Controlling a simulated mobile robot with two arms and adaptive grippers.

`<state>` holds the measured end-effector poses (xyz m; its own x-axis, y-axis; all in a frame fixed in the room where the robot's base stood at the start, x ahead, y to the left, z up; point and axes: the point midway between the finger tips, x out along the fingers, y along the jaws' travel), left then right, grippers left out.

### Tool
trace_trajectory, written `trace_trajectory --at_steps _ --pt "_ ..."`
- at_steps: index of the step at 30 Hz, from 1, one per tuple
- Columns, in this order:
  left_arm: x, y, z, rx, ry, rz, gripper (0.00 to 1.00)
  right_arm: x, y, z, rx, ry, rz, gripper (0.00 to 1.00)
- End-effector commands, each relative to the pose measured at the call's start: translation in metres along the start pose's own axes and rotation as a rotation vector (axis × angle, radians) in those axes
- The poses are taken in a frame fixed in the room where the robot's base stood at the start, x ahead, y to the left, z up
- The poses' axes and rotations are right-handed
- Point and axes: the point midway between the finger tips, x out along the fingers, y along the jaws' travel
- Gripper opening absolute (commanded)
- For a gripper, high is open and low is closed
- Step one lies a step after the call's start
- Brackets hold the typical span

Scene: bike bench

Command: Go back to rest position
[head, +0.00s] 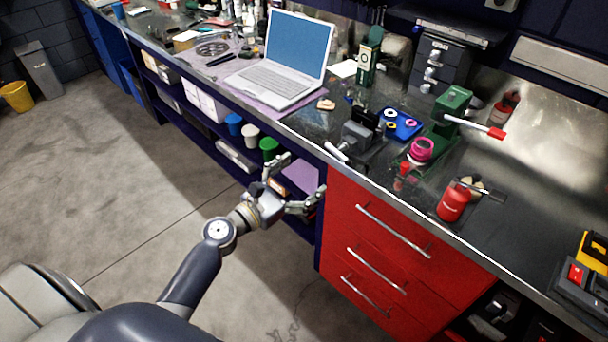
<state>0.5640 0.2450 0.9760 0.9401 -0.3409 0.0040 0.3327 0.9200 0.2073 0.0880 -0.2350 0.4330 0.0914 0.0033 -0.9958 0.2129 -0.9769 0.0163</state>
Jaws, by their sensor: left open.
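My left gripper (300,182) is open and empty. Its arm comes in from the lower left, and the gripper hangs in front of the workbench (310,128), below the level of its top and beside the red drawer cabinet (390,255). The spread fingers overlap the open lower shelf in the picture; I cannot tell the exact gap. My right gripper is not in the head view.
The bench top holds an open laptop (285,65), a grey vise (360,135), a blue tray (402,127), a pink tape roll (421,149), a green tool with a red handle (452,108) and a red bottle (453,203). The concrete floor (130,170) at left is clear.

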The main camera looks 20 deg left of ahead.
Motion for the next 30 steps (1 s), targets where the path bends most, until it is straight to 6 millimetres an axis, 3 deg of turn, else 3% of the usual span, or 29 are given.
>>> trace_trajectory --at_steps 8,11,14,20,24,26,30 --pt "0.000 0.000 -0.002 0.002 0.003 0.000 0.90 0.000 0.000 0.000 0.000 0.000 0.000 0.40" --pt "-0.001 -0.004 -0.018 0.043 0.039 -0.002 0.90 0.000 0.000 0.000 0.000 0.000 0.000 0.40" --pt "-0.005 -0.013 -0.062 0.162 0.131 -0.016 0.90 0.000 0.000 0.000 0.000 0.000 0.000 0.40" --pt "-0.043 -0.054 -0.199 0.588 0.411 -0.164 0.90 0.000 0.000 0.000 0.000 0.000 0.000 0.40" --pt "-0.091 -0.093 -0.288 0.911 0.566 -0.371 0.90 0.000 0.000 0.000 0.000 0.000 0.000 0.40" --pt "-0.117 -0.111 -0.322 1.048 0.613 -0.484 0.90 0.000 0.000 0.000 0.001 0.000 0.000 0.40" --pt "-0.187 -0.155 -0.391 1.365 0.658 -0.801 0.90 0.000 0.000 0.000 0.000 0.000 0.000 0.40"
